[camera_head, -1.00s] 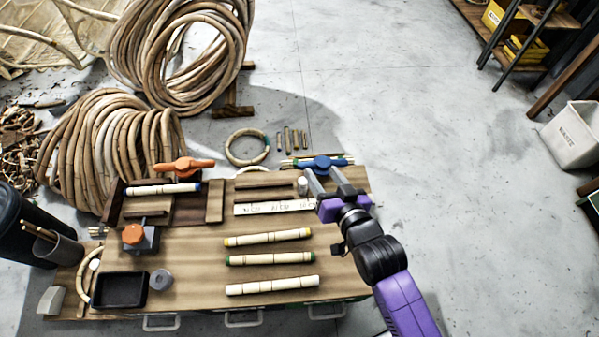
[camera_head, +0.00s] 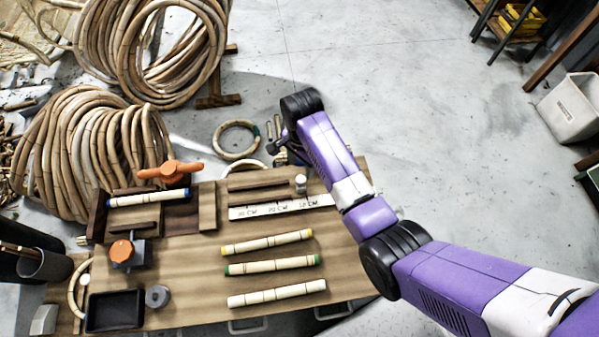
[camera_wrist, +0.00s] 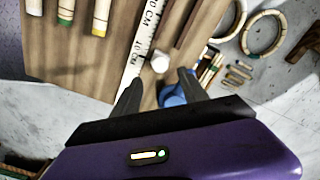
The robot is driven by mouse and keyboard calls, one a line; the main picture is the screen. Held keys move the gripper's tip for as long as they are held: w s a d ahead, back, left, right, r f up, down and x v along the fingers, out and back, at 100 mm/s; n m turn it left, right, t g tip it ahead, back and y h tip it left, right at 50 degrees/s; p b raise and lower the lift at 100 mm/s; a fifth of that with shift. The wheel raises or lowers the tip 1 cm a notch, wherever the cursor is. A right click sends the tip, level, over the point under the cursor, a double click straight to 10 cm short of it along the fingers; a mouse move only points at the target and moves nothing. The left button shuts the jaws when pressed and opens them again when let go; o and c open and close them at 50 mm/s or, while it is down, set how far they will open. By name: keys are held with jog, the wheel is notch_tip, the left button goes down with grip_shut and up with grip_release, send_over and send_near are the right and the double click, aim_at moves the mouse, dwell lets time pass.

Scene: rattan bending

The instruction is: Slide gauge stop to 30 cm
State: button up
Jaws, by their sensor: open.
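The gauge ruler (camera_head: 262,210) is a white strip on the table, marked 30, 20 and 10 cm from left to right in the head view. A small white round knob (camera_head: 301,181), which looks like the gauge stop, stands behind the ruler near the 10 cm mark. In the wrist view the knob (camera_wrist: 160,61) is beside the ruler (camera_wrist: 140,45). My gripper (camera_wrist: 160,78) is open and empty. Its dark fingertips are apart, with the knob just beyond the gap between them; contact cannot be told. My arm mostly hides the gripper in the head view.
Three rattan pieces (camera_head: 267,243) lie in front of the ruler. A blue object (camera_wrist: 172,97) is partly hidden by my right finger. An orange-handled clamp (camera_head: 170,172) and a black tray (camera_head: 115,311) are on the left. Rattan coils (camera_head: 95,150) stand behind the table.

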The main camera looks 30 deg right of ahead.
aim_at(301, 179)
notch_tip(301, 179, down, 8)
jog(key=shift+r+b, duration=0.1)
jog(key=shift+b, duration=0.95)
grip_shut()
dwell(0.8)
